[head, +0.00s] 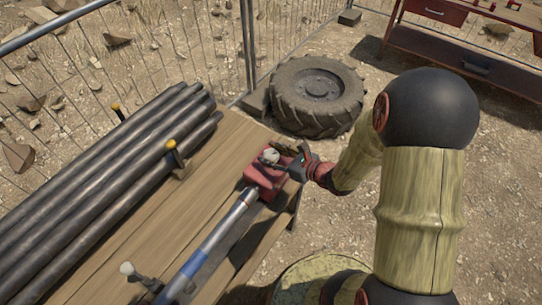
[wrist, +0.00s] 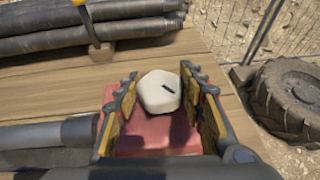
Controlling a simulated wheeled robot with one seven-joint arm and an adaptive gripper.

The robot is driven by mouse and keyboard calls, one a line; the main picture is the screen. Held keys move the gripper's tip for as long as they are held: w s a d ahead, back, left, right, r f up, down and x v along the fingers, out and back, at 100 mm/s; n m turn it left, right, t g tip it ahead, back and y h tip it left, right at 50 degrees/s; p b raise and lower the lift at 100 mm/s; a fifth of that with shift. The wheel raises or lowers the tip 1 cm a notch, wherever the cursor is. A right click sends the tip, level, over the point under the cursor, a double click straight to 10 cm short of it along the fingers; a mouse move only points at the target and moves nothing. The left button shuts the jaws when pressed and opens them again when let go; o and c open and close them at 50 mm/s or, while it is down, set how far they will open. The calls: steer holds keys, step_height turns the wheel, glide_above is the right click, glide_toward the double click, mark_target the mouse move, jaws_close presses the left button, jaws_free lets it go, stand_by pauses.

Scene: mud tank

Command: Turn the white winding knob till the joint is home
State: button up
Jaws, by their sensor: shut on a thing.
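The white winding knob (wrist: 160,94) is a rounded, faceted lump with a short dark mark on its top. It sits on a red housing (wrist: 150,140) at the table's edge. My gripper (wrist: 159,82) has one finger on each side of the knob and is shut on it. In the head view the knob (head: 269,156) is partly hidden by my gripper (head: 288,160). A grey pipe (head: 243,202) with a blue section (head: 208,250) runs into the red housing (head: 262,180). The inside of the joint is hidden.
Several dark pipes (head: 110,180) lie on the wooden table (head: 150,240), held by yellow-topped posts (head: 174,152). A small clamp with a white knob (head: 127,269) stands at the lower left. A tyre (head: 318,95) and a wire fence (head: 180,60) are beyond the table.

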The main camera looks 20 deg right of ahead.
steer(key=shift+m+h+b, duration=0.4)
steer(key=shift+m+h, duration=0.2)
steer(key=shift+h, duration=0.1)
steer(key=shift+m+t, duration=0.3)
steer(key=shift+t, duration=0.1)
steer(key=o, duration=1.1)
steer(key=shift+r+h, duration=0.1)
steer(key=shift+h, duration=0.2)
steer(key=v, duration=1.2)
